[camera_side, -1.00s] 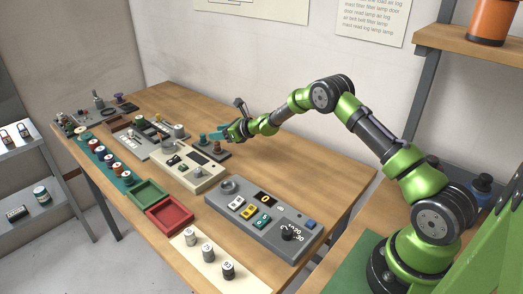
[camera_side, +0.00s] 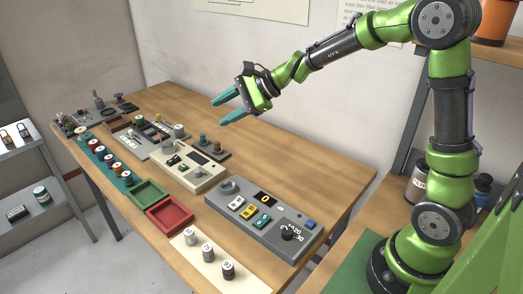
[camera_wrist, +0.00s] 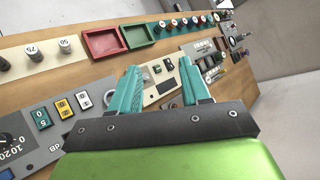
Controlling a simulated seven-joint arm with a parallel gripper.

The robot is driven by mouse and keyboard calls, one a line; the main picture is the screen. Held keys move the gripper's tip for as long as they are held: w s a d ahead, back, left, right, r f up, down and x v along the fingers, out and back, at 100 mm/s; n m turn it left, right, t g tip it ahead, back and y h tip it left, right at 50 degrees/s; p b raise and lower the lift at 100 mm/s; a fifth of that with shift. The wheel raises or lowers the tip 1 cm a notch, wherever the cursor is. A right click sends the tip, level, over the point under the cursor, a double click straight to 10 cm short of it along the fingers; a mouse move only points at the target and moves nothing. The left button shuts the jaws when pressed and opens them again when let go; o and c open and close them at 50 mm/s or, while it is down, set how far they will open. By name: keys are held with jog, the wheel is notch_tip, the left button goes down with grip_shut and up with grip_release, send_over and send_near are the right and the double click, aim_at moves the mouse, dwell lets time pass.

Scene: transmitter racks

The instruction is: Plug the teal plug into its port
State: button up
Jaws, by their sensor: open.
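A small upright teal piece (camera_side: 203,138), which looks like the teal plug, stands on a dark plate (camera_side: 225,153) toward the back of the table, beside a brown piece (camera_side: 217,145). It is too small to tell whether it is seated in a port. My gripper (camera_side: 218,110) has two long teal fingers, spread apart and empty. It hangs in the air above the dark plate, clear of both pieces. In the wrist view my gripper (camera_wrist: 158,68) points down at the table, with a beige panel (camera_wrist: 158,82) between its fingers; I cannot make out the teal plug there.
A grey panel with coloured switches (camera_side: 262,226) stands in front right. A red tray (camera_side: 170,214) and a green tray (camera_side: 147,193) lie at the front edge. Several spools (camera_side: 101,153) and other panels fill the left. The table's back right is bare.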

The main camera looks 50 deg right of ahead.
jog(key=s+a+r+n+g+h, duration=0.1)
jog(key=s+a+r+n, duration=0.1)
jog(key=s+n, duration=0.35)
jog(key=s+a+r+n+g, duration=0.1)
jog(key=s+r+n, duration=0.1)
jog(key=s, duration=0.7)
jog(key=s+d+f+n+h, duration=0.2)
jog(key=s+n, duration=0.5)
jog(key=s, duration=0.5)
jog(key=shift+d+h, duration=0.5)
jog(key=shift+h, duration=0.6)
